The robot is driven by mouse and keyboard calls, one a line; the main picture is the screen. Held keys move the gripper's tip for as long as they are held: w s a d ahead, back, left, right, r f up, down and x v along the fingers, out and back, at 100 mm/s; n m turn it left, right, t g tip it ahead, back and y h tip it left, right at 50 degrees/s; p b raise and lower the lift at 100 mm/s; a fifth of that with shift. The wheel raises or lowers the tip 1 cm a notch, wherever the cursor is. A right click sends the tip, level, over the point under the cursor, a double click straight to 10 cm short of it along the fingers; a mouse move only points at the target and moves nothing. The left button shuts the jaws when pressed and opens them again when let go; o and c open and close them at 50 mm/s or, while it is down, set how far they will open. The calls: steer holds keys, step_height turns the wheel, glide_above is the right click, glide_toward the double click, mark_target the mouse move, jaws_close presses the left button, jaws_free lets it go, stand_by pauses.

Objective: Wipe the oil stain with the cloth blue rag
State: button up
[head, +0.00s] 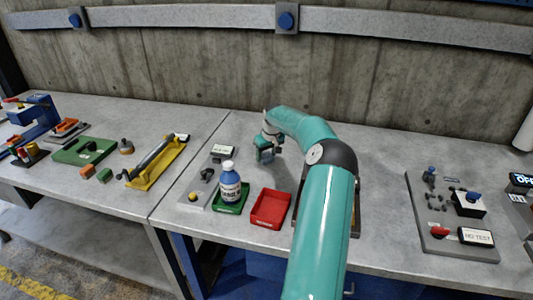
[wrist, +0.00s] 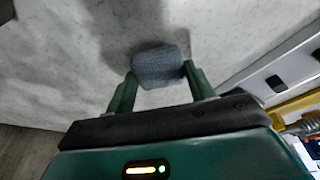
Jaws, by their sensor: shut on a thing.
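My gripper (wrist: 158,82) is shut on the blue rag (wrist: 157,66), a crumpled blue-grey cloth held between the two green fingertips. In the head view my gripper (head: 266,154) is at the back of the middle workbench, low over its grey top. The rag is too small there to make out clearly. In the wrist view the rag is close to the pale surface, but I cannot tell whether it touches. Dark patches lie around the rag; I cannot tell shadow from oil stain.
A blue-labelled bottle (head: 230,187) stands in a green tray (head: 230,204), beside a red tray (head: 271,209). My arm crosses the bench to their right. A yellow holder (head: 158,166) lies left, and a panel (head: 453,222) lies right. A concrete wall (head: 200,70) stands behind.

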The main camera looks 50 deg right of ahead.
steer(key=shift+f, duration=0.4)
steer(key=shift+w+d+r, duration=0.1)
steer(key=shift+w+d, duration=0.3)
steer(key=shift+d, duration=0.5)
steer(key=shift+w+d, duration=0.35)
steer(key=shift+d, duration=0.5)
steer(key=shift+w+d, duration=0.35)
steer(key=shift+d, duration=0.5)
steer(key=shift+w+d, duration=0.35)
steer(key=shift+d, duration=0.45)
